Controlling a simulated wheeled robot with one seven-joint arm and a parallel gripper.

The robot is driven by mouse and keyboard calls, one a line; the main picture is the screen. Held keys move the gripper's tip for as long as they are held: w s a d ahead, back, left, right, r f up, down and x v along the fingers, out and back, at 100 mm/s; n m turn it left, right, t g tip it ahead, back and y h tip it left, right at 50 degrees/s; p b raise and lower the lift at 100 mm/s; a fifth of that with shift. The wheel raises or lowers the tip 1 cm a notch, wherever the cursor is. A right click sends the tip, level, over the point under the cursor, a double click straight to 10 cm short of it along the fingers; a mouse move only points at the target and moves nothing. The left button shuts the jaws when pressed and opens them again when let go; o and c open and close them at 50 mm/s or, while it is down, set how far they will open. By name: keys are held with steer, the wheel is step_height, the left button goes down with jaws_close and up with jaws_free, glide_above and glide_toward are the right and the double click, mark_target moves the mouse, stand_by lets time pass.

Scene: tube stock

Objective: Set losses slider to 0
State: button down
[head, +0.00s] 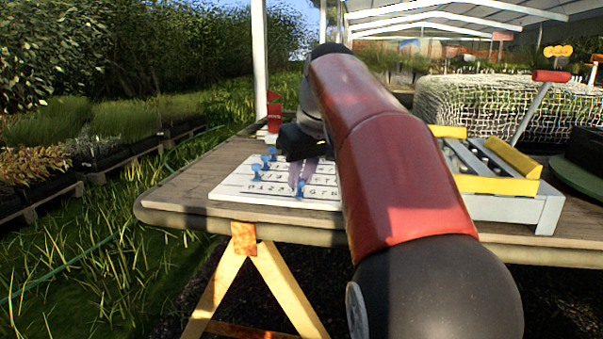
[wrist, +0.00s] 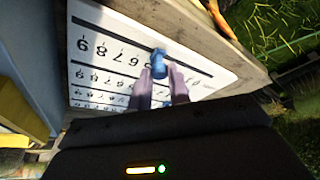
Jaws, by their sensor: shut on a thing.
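A white board (head: 225,191) with rows of printed digits lies on the table. Blue slider knobs stand on it. My gripper (head: 300,174) is over the board's front row, its fingers pointing down and shut on a blue slider knob (head: 300,188). In the wrist view this knob (wrist: 158,60) shows at the fingertips of my gripper (wrist: 161,78), near the middle of the row, past the 7 and 6; the fingers hide nearby digits. The row labels are too small to read.
A grey and yellow rack (head: 500,185) stands on the table (head: 175,195) right of the board. A red object (head: 273,115) stands behind the board. The table's front edge is close to the board. Other blue knobs (head: 266,160) stand in the rows behind.

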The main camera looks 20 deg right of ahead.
steer(key=p, duration=0.5)
glide_above(246, 194)
steer(key=shift+s+d+r, duration=0.1)
steer(key=shift+d+r, duration=0.05)
steer(key=shift+d, duration=0.05)
steer(key=shift+a, duration=0.2)
steer(key=c, duration=1.4)
jaws_free()
steer(key=shift+a, duration=0.1)
steer(key=shift+o, duration=0.5)
steer(key=p+v, duration=0.2)
steer(key=v, duration=0.5)
steer(key=shift+r, duration=0.25)
